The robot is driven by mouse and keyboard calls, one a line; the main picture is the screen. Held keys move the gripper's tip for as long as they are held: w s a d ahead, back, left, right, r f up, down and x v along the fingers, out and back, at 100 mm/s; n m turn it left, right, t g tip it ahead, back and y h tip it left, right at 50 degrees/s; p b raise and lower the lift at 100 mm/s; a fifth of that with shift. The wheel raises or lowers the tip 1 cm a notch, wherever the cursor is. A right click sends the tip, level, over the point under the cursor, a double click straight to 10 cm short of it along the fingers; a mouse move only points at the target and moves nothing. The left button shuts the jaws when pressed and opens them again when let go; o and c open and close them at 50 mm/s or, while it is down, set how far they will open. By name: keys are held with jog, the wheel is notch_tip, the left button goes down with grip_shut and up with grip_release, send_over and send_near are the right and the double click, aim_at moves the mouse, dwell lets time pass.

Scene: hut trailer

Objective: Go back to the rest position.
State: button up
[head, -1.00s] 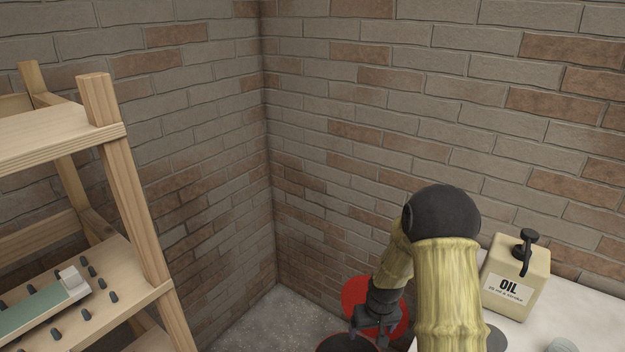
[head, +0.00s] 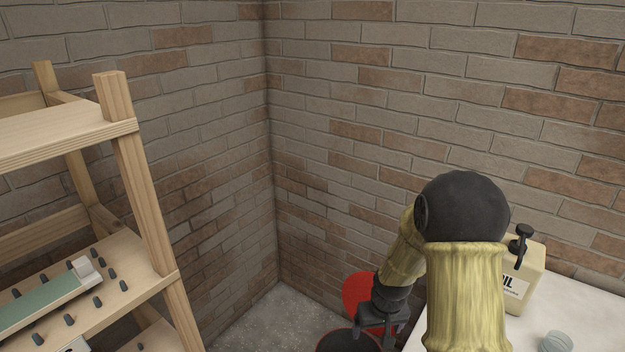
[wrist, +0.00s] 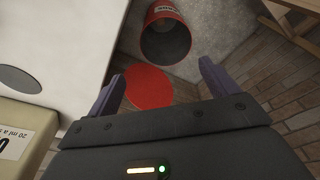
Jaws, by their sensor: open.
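My gripper (head: 380,328) hangs low in the head view, pointing down beside the white counter, above the red bin. In the wrist view my gripper (wrist: 160,88) shows its two fingers spread wide with nothing between them but the background. A red bin (wrist: 165,40) with a dark open mouth lies beyond the fingertips in that view. A flat red disc (wrist: 148,88), seemingly its lid, shows between the fingers. In the head view the red disc (head: 357,290) is partly hidden behind my gripper, and only the bin's dark mouth (head: 347,343) shows at the bottom edge.
A cream oil container (head: 531,275) with a black pump stands on the white counter (head: 575,305), partly hidden by my arm. A wooden shelf (head: 150,200) stands at the left. Brick walls meet behind; grey floor lies between.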

jog(key=s+r+m, duration=0.1)
jog(key=s+r, duration=1.1)
jog(key=s, duration=0.3)
notch_tip(320, 180, down, 22)
jog(key=b, duration=2.2)
notch_tip(320, 180, up, 18)
jog(key=p, duration=1.7)
jog(key=shift+a+t+p, duration=0.25)
jog(key=shift+t+p, duration=0.1)
jog(key=shift+t, duration=0.05)
jog(key=shift+f, duration=0.15)
